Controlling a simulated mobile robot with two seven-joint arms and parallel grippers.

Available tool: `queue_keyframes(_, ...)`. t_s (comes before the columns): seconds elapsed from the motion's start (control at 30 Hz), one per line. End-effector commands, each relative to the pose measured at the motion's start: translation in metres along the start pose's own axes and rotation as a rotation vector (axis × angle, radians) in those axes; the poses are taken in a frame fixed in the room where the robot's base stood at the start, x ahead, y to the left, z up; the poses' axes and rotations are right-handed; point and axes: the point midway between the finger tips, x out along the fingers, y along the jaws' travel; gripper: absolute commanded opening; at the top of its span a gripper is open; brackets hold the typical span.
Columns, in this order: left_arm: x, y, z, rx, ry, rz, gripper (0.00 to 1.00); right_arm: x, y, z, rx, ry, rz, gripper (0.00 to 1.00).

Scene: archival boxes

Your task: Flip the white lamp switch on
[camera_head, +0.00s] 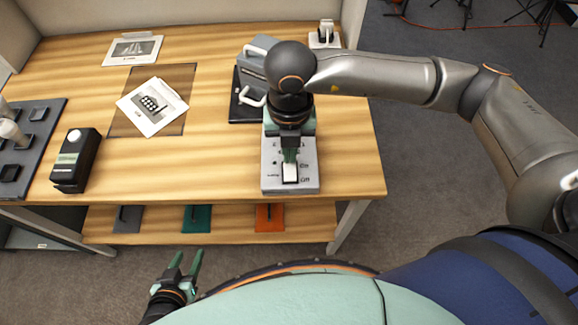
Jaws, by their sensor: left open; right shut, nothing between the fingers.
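The white lamp switch (290,173) is a small rocker on a light grey panel (309,183) near the front right of the wooden table. The panel has printed labels beside the rocker. My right gripper (290,158) is shut and empty, pointing down over the panel, with its tips at or just above the rear of the switch. I cannot tell whether they touch it. The gripper and wrist hide part of the panel. My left gripper (185,267) is open and empty, low in front of the table, away from the switch.
A grey device with a white handle (253,64) stands behind the panel. A black box with a white knob (75,160), a card on a brown mat (152,106), and a dark slotted tray (40,132) lie left. A lower shelf (160,226) holds coloured plates. Table space left of the panel is clear.

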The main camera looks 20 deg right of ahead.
Motion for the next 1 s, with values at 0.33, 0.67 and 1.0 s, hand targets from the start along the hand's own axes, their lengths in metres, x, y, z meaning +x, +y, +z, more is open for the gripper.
queue_keyframes(0.33, 0.0000, 0.0004, 0.0004, -0.001, -0.001, 0.000, 0.50, 0.0000, 0.0000, 0.0000, 0.000, 0.000, 0.000, 0.00)
queue_keyframes(0.67, 0.0023, 0.0002, 0.0032, -0.001, -0.002, 0.000, 0.50, 0.0037, -0.0001, 0.0000, 0.000, 0.000, 0.000, 0.00)
queue_keyframes(1.0, 0.0056, -0.0004, 0.0062, 0.000, 0.000, 0.000, 0.50, 0.0088, 0.0000, 0.0000, 0.000, 0.000, 0.000, 0.00)
